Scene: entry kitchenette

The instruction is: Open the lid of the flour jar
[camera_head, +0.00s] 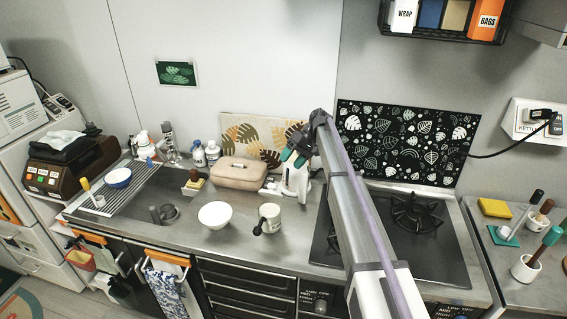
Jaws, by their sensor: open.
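No jar with a readable flour label shows, so I cannot tell for sure which thing is the flour jar. A small white canister (271,212) with a dark part at its lower left stands near the counter's front edge, right of a white bowl. Another white vessel (297,182) stands farther back, partly behind my arm; its top is hard to make out. My gripper (289,157) with teal fingertips is open, in front of the leaf-patterned board and above the second vessel. It appears apart from the canister.
The white bowl (215,214) sits mid-counter, with a pinkish case (239,173) behind it. The sink (160,213) and drying rack are left. The black gas hob (420,232) is right, partly behind my arm. A shelf (440,30) hangs upper right.

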